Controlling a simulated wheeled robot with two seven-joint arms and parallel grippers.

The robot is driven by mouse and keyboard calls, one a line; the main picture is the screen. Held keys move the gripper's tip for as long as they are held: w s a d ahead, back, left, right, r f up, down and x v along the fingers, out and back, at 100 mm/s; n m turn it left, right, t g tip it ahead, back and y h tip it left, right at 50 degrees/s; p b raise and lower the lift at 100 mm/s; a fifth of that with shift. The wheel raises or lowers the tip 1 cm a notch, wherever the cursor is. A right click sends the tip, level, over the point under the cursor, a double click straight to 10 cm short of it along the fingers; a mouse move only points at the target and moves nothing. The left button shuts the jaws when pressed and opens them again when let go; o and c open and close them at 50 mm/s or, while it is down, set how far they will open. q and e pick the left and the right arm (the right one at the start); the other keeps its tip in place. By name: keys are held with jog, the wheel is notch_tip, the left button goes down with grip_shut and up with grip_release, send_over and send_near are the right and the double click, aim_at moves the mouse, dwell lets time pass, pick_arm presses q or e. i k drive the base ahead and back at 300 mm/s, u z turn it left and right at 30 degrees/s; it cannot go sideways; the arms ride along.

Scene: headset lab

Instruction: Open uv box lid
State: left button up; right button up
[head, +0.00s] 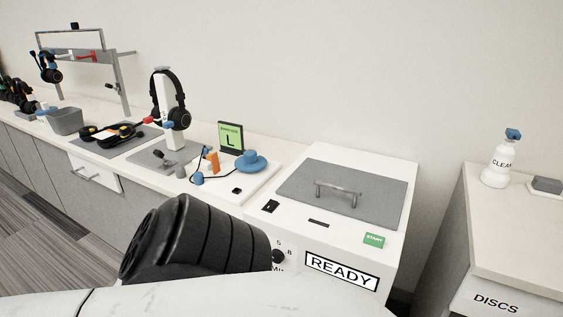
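The white UV box (399,188) stands right of the middle in the head view. Its grey lid (376,205) lies flat and closed on top, with a metal bar handle (338,190) across it. A black switch (270,206), a small dark slot and a green START button (374,240) are on the top face near the front edge. The front carries a READY sign (341,271) and a dial, partly hidden behind my arm. My arm fills the bottom of the view, in front of the box. Neither gripper's fingers are visible.
Left of the box, a long counter holds a green L sign (231,138), a blue round item (251,163), a headset on a stand (178,100), mats and a grey bin (66,121). On the right, a DISCS cabinet (520,235) carries a CLEAN spray bottle (499,165).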

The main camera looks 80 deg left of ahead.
aim_at(379, 199)
jog(key=u, duration=2.35)
